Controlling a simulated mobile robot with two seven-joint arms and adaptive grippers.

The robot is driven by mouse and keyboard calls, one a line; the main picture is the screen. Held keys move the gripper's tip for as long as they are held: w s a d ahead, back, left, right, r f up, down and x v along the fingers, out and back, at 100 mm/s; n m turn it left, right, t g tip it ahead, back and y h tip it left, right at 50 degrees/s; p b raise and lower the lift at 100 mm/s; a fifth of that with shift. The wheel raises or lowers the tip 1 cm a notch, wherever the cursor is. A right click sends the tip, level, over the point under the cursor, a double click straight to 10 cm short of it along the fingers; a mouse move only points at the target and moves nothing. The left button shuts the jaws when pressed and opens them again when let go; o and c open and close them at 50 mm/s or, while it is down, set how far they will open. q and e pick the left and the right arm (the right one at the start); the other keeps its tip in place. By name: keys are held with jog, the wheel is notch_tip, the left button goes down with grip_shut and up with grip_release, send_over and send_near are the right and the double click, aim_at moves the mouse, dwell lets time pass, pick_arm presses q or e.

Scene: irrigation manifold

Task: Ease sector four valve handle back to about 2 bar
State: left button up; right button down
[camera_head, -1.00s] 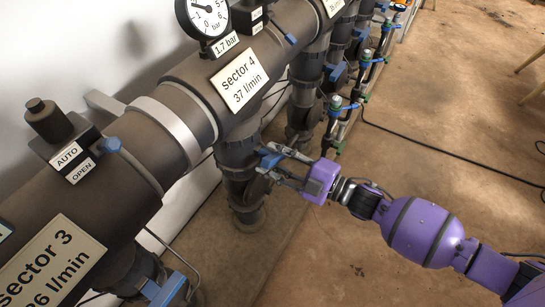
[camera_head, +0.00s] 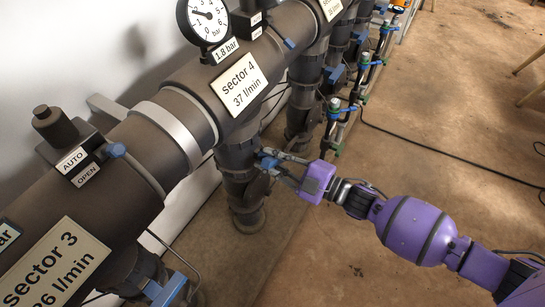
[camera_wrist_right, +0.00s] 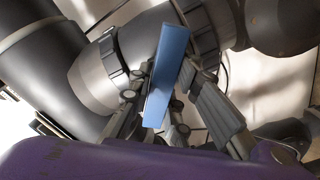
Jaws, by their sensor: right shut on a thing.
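The blue sector four valve handle (camera_head: 268,162) sits on the dark vertical pipe below the main pipe. My right gripper (camera_head: 272,166) is shut on it. In the right wrist view the blue handle (camera_wrist_right: 168,75) stands between the fingers (camera_wrist_right: 167,95), slightly tilted, with the dark valve body behind it. The sector 4 label (camera_head: 239,84) reads 37 l/min. The round gauge (camera_head: 206,20) above it has a tag (camera_head: 225,50) reading 1.8 bar. My left gripper is not in view.
The sector 3 label (camera_head: 50,265) and its blue handle (camera_head: 168,290) are at the lower left. A box marked AUTO and OPEN (camera_head: 78,165) is on the main pipe. Small green-and-blue fittings (camera_head: 333,110) stand behind my right gripper. The floor at right is mostly clear, with a black cable.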

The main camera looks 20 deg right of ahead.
jog(key=shift+s+f, duration=0.1)
jog(key=c, duration=1.6)
grip_release()
jog(key=shift+c, duration=0.2)
jog(key=v, duration=1.2)
dwell(0.9)
